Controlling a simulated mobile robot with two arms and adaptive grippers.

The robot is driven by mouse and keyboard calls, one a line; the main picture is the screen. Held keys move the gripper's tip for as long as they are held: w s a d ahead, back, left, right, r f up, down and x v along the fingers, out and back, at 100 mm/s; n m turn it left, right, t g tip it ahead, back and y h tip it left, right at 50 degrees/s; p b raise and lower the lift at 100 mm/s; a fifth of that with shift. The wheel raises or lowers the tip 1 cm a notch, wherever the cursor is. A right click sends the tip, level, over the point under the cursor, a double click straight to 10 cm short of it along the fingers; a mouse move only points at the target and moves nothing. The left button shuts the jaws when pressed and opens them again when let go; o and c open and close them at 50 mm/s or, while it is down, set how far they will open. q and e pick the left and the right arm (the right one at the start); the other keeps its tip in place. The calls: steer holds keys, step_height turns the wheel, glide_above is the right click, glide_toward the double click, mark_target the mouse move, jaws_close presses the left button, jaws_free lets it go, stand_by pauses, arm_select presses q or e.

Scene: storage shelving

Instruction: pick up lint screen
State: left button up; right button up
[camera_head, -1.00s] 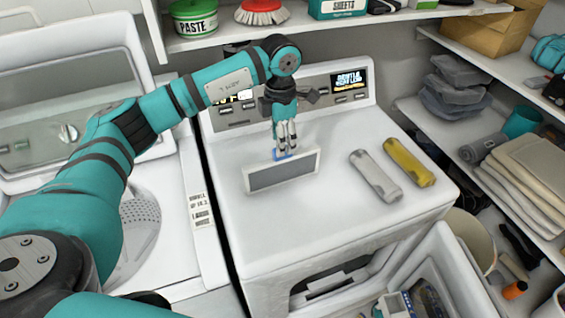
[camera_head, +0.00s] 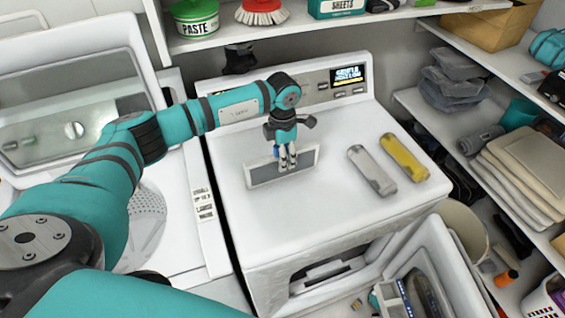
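The lint screen (camera_head: 262,174) is a flat rectangular panel with dark grey mesh and a pale frame, standing on edge on top of the white dryer (camera_head: 300,215). A small blue piece shows at its upper edge beside the fingers. My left gripper (camera_head: 287,166) points down at the screen, its fingers overlapping the right half of the panel in this view. The fingers lie close together, and I cannot tell whether they grip the screen. My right gripper is not in view.
A grey cylinder (camera_head: 371,171) and a yellow one (camera_head: 403,158) lie right of the screen on the dryer. The control panel rises behind. A shelf with a paste tub (camera_head: 195,17) and red brush (camera_head: 262,12) is above; side shelves hold folded towels (camera_head: 515,175).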

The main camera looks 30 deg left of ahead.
arm_select(q)
jaws_close()
steer(key=shift+w, duration=0.1)
